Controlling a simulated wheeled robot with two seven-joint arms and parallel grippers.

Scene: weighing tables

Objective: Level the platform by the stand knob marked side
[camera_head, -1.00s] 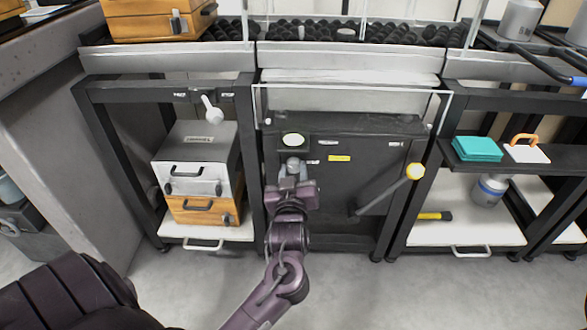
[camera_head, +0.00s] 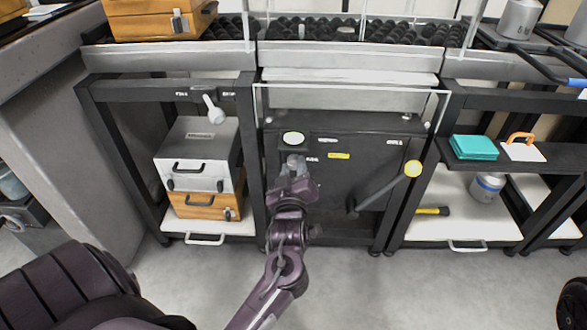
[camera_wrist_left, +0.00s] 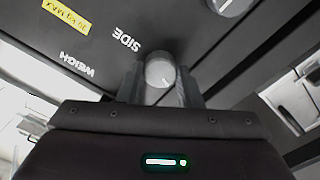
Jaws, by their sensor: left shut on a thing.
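The stand knob (camera_wrist_left: 160,70) is round and pale grey, on the dark stand front beside the printed word SIDE (camera_wrist_left: 127,40) in the left wrist view. My left gripper (camera_wrist_left: 161,84) is shut on it, one finger on each side. My right gripper is not in view.
A silver case (camera_head: 197,165) sits on a wooden case (camera_head: 205,206) at left. A teal box (camera_head: 473,147) is on the right shelf. The floor in front is clear.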

